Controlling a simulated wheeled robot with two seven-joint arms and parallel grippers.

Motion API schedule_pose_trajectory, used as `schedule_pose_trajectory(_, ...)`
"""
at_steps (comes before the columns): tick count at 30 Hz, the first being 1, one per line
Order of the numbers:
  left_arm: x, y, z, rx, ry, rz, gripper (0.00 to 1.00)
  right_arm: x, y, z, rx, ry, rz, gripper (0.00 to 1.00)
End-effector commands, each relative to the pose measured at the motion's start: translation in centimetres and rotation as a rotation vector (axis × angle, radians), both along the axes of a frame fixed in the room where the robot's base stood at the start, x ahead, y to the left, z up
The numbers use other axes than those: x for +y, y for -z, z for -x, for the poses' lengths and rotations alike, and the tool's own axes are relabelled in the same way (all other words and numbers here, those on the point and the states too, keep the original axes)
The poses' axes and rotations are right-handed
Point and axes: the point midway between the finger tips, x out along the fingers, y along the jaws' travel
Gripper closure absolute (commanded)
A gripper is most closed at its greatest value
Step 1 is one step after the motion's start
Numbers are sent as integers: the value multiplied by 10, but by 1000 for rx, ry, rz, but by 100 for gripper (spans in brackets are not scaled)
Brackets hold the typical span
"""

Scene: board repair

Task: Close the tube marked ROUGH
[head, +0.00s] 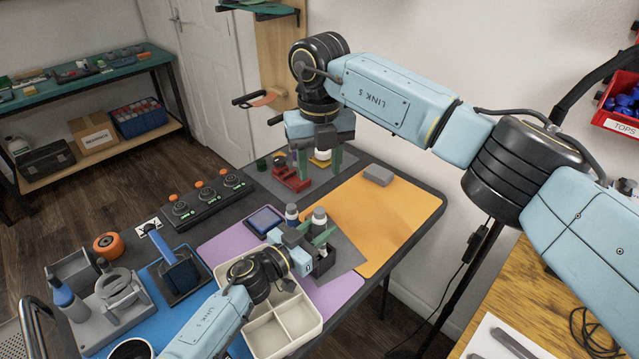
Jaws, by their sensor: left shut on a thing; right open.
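Two tubes stand side by side at the middle of the bench. One has a white body and a dark top (291,213); the other has a grey top (319,215). No label is legible, so I cannot tell which is marked ROUGH. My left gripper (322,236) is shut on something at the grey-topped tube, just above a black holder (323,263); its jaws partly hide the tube. My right gripper (319,162) points down at the back of the bench, open. A small yellow and white item (320,156) shows between its green fingers; contact cannot be told.
A red fixture (292,178) stands beside my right gripper. An orange mat (395,222) with a grey block (379,175) lies to the right, mostly clear. A divided white tray (311,330) is under my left arm. A black button panel (206,203) is at the left.

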Motion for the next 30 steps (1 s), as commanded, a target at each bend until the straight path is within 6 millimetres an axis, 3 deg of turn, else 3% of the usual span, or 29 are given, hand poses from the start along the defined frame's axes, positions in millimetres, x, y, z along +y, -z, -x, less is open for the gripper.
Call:
schedule_pose_trajectory(4, 0, 2, 0, 2, 0, -2, 100, 0, -12, 0, 0, 1, -1, 54)
schedule_pose_trajectory(13, 0, 2, 0, 2, 0, -2, 100, 0, -14, 0, 1, 0, -1, 54)
schedule_pose_trajectory(14, 0, 2, 0, 2, 0, -2, 67, 0, -14, 0, 1, 0, -1, 54)
schedule_pose_trajectory(19, 0, 1, 0, 1, 0, -1, 45, 0, -14, 0, 1, 0, -1, 54)
schedule_pose_trajectory(30, 4, 1, 4, 1, -1, -1, 43, 0, -16, 0, 1, 0, -1, 54)
